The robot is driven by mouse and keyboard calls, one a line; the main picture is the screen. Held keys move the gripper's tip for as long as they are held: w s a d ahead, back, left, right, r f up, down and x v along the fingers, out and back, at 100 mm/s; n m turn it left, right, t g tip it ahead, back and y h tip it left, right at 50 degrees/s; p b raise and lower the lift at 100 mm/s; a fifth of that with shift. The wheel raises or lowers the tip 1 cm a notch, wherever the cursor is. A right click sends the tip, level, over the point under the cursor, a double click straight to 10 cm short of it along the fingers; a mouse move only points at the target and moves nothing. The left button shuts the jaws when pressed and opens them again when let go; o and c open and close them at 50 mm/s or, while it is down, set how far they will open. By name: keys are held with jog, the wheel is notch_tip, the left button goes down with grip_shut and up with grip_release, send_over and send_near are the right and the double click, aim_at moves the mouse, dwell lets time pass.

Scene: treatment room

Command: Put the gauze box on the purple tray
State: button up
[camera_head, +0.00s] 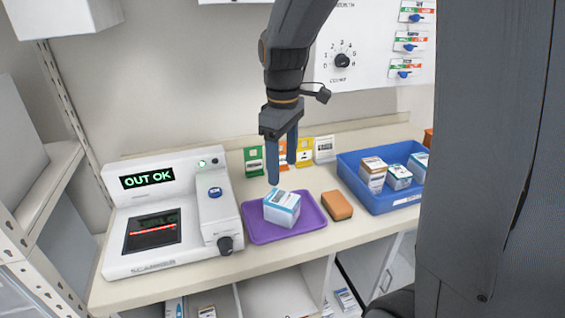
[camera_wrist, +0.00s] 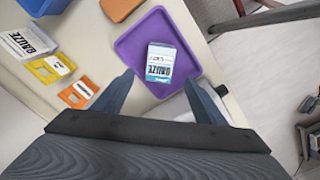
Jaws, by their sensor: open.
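The gauze box (camera_head: 284,210), white with a blue band, rests on the purple tray (camera_head: 258,234) on the counter. In the wrist view the box (camera_wrist: 162,62) lies within the raised rim of the tray (camera_wrist: 131,45), with its printed label readable. My gripper (camera_head: 283,172) is open, fingers pointing down, above and slightly behind the box. In the wrist view its two fingers (camera_wrist: 160,84) are spread apart with nothing between them, and the box appears beyond them, apart from the fingers.
A white scanner (camera_head: 160,215) reading "OUT OK" stands left of the tray. An orange block (camera_head: 337,205) lies to its right, then a blue bin (camera_head: 380,206) with several boxes. Behind stand small coloured cards (camera_head: 254,160) and a white gauze card (camera_head: 324,149).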

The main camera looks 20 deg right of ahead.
jog(key=s+f+m+t, duration=0.1)
jog(key=s+f+m, duration=0.7)
jog(key=s, duration=0.3)
jog(key=shift+s+m, duration=0.3)
jog(key=shift+m, duration=0.2)
jog(key=shift+d, duration=0.1)
dwell(0.3)
